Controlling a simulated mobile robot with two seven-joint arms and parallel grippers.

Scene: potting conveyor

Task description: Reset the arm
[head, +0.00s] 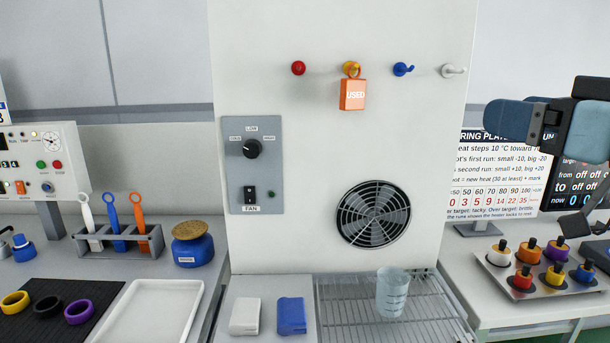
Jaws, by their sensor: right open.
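My right arm comes in at the right edge, with blue-grey and black links raised in front of the signs. Dark parts of my right gripper (586,224) show below them at the right edge, above the right bench and behind the tray of knobbed pieces. Its jaws are open, and I see nothing held between them. The gripper is partly cut off by the frame. My left gripper and arm are not in view.
An orange USED tag (353,95) hangs on the yellow hook. A clear beaker (391,293) stands on the wire rack (348,316). A tray of knobbed pieces (533,291) lies near the right arm. A white tray (150,312) lies empty at left.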

